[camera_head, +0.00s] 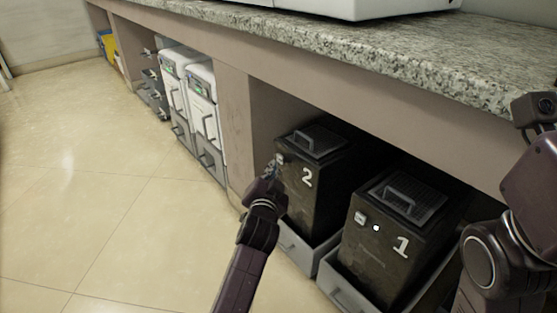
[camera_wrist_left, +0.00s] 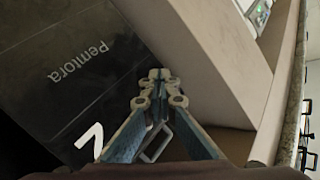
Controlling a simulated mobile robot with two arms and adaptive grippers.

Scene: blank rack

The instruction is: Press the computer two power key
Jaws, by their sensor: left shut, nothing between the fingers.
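Computer two (camera_head: 312,205) is a black box with a white "2" on its front, standing in a grey drawer under the counter.
Computer one (camera_head: 385,250) stands to the right, with a small light key panel (camera_head: 361,219) on its front. A cabinet divider (camera_head: 237,130) is just left of computer two. White units (camera_head: 200,95) stand beyond it. The granite counter (camera_head: 330,45) overhangs. The floor (camera_head: 120,200) is clear.

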